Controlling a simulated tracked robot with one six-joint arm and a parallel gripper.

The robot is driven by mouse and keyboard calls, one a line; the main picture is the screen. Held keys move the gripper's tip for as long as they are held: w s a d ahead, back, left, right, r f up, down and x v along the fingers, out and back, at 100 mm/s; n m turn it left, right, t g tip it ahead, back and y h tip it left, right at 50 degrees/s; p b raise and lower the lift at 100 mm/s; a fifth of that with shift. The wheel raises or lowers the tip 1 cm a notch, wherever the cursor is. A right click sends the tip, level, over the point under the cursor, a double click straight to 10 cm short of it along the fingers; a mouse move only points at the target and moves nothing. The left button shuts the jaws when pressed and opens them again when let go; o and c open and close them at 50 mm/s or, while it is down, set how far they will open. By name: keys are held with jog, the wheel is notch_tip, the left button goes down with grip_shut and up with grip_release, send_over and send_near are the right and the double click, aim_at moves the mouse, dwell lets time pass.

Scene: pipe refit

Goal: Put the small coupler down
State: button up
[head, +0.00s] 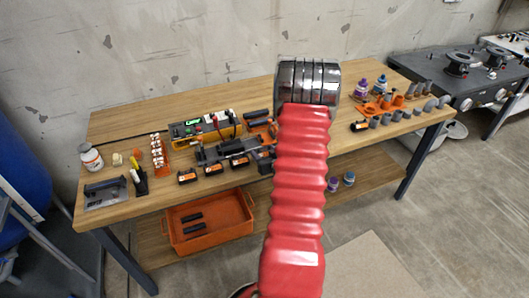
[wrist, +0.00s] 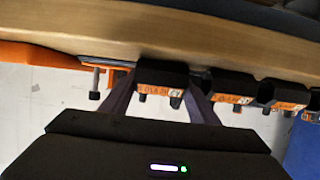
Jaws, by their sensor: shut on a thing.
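In the wrist view my gripper (wrist: 163,90) has its two grey fingers on either side of a black block with an orange lettered face, which I take to be the small coupler (wrist: 160,92). The block fills the gap between the fingertips. It is close to the wooden table edge (wrist: 160,35), and I cannot tell whether it touches the bench. In the head view my red sleeved arm hides the gripper and this block.
Similar black blocks with orange faces (wrist: 232,98) sit close beside the right finger. An orange part and a clamp screw (wrist: 95,85) lie to the left. In the head view the workbench (head: 120,125) holds many items, with grey pipe pieces (head: 397,115) at right and an orange bin (head: 210,240) below.

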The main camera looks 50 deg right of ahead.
jog(key=o, duration=0.8)
jog(key=shift+c, duration=0.2)
jog(key=v, duration=1.2)
